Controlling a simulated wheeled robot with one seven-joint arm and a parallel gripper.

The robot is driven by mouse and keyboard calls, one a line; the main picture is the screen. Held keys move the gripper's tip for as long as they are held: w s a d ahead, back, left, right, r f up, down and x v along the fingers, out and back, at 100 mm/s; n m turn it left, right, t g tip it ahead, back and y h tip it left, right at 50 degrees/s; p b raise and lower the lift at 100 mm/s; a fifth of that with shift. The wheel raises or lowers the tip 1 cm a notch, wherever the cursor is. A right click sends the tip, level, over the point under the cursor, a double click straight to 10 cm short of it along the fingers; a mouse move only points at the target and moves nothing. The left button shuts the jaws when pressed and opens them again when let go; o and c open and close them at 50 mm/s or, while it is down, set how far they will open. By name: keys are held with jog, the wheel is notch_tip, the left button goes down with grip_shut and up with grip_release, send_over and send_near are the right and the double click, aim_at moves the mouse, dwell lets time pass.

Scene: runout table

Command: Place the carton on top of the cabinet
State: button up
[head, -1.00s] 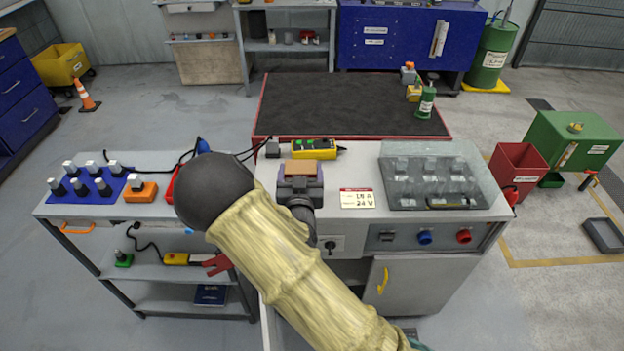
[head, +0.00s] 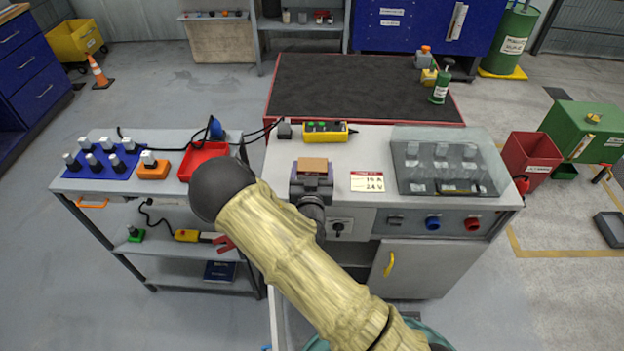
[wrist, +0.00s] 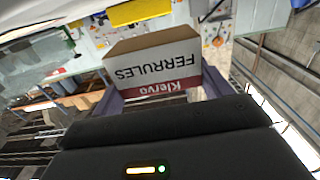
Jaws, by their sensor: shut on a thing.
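My gripper (head: 312,185) is shut on the carton (head: 313,164), a small box with a brown top in the head view. In the wrist view the carton (wrist: 155,65) shows white sides, a red band and the upside-down words "Klervo FERRULES", between the purple fingers. The grey cabinet (head: 425,268) has a yellow door handle and a light top (head: 355,150). In the head view the carton overlaps the left part of this top. I cannot tell its height above it or whether they touch.
On the cabinet top are a yellow control box (head: 325,132), a label card (head: 367,182) and a clear cover (head: 447,162). A trolley (head: 120,190) with a red tray (head: 203,160) stands at left. A dark mat table (head: 350,88) lies behind.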

jog(key=shift+f, duration=2.05)
jog(key=shift+f, duration=0.2)
jog(key=o, duration=1.1)
jog(key=shift+r+p, duration=0.2)
jog(key=shift+p, duration=0.1)
jog(key=s+b, duration=0.1)
jog(key=s, duration=0.5)
jog(key=s+b, duration=0.2)
jog(key=s, duration=0.4)
jog(key=shift+a, duration=0.2)
jog(key=shift+w, duration=0.1)
